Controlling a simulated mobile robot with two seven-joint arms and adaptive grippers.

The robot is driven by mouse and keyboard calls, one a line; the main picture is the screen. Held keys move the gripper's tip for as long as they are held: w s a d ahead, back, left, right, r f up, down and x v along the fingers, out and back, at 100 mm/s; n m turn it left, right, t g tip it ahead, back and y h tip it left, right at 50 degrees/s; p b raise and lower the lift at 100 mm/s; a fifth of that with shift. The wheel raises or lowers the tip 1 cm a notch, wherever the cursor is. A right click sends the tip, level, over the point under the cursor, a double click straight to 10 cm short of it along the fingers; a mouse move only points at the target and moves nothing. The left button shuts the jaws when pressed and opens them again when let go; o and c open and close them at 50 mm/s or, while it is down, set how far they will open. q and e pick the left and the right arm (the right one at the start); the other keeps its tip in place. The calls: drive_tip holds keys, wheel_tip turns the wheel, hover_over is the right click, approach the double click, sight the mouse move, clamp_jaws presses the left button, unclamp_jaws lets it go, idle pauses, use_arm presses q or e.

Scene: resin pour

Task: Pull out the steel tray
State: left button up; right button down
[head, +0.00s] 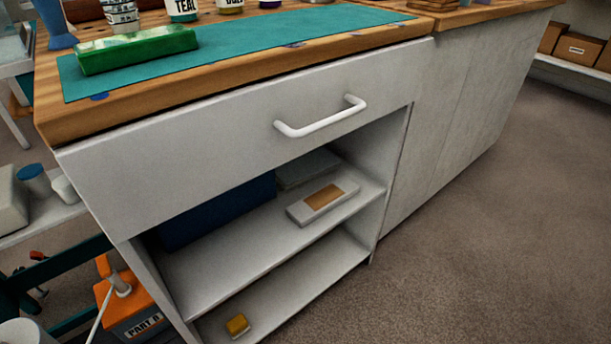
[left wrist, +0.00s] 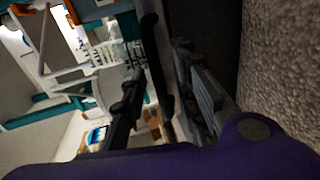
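I cannot make out a steel tray in either view. A closed grey-white drawer (head: 225,140) with a white bar handle (head: 321,117) sits under the wooden bench top. Below it is an open shelf (head: 250,255) holding a dark blue box (head: 218,212) and a flat white box with a tan label (head: 323,203). My left gripper (left wrist: 162,85) shows only in the left wrist view; its two dark fingers are apart and I see nothing held between them. My right gripper is in neither view.
A teal mat (head: 270,47) on the bench carries a green block (head: 137,50); several jars stand behind. An orange container (head: 128,305) is at lower left. A yellow block (head: 238,324) lies on the bottom shelf. Carpet (head: 480,240) right of the cabinet is clear.

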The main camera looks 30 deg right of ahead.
use_arm(q)
clamp_jaws()
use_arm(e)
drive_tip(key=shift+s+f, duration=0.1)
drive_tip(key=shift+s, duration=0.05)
use_arm(q)
drive_tip(key=shift+s, duration=0.1)
drive_tip(key=f+v, duration=0.3)
drive_tip(key=v, duration=1.1)
drive_tip(key=shift+s, duration=0.5)
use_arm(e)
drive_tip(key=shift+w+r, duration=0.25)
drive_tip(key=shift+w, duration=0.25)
use_arm(q)
drive_tip(key=shift+d+r, duration=0.1)
drive_tip(key=shift+d, duration=0.05)
unclamp_jaws()
drive_tip(key=shift+w, duration=0.1)
